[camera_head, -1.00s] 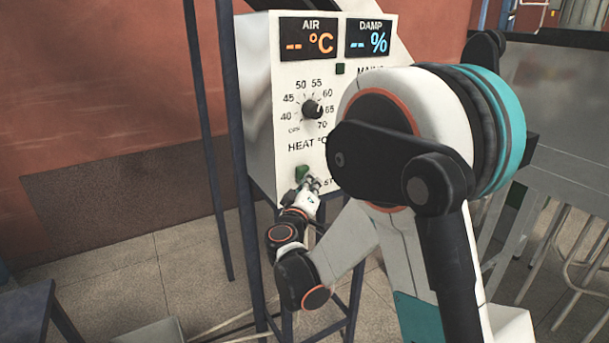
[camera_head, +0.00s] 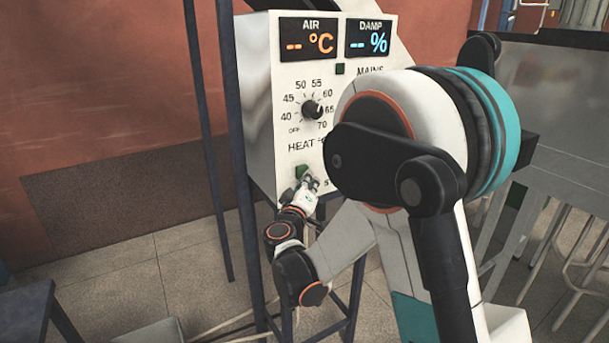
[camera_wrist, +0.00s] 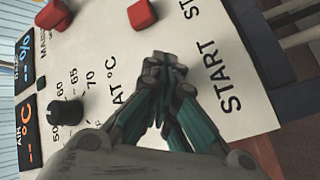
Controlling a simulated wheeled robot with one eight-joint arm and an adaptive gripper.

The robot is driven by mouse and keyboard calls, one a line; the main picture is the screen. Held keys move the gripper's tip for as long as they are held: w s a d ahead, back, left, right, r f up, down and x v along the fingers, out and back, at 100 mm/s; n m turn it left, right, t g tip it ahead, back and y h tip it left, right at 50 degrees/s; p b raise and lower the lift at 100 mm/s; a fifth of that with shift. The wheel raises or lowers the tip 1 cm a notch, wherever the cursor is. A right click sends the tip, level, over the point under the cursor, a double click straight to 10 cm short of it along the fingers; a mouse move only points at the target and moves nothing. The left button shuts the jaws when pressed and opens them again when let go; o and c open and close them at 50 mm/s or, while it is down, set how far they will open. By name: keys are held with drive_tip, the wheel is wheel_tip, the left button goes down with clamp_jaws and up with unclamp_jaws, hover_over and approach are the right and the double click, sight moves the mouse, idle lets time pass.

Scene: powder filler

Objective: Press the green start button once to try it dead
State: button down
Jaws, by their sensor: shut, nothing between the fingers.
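The green start button (camera_head: 301,172) sits low on the white control panel (camera_head: 287,128), below the heat dial. My gripper (camera_head: 311,181) is shut and empty. Its fingertips are at the button's lower right edge in the head view and cover part of it. I cannot tell whether they touch it. In the wrist view my gripper (camera_wrist: 165,63) points at the panel beside the START lettering (camera_wrist: 222,75). The green button is hidden behind the fingers there.
The heat knob (camera_head: 312,109) is above the button. The air display (camera_head: 309,40) and damp display (camera_head: 368,39) show dashes. My arm hides the panel's right side in the head view. A dark blue frame (camera_head: 239,150) stands left.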

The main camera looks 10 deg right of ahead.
drive_tip(key=shift+w, duration=0.15)
idle(0.5)
drive_tip(key=shift+s+d, duration=0.25)
drive_tip(key=shift+s, duration=0.7)
drive_tip(key=shift+s, duration=0.1)
drive_tip(key=s, duration=0.1)
drive_tip(key=s+d, duration=0.1)
drive_tip(key=s, duration=0.1)
drive_tip(key=s+b, duration=0.1)
drive_tip(key=shift+s+d, duration=0.25)
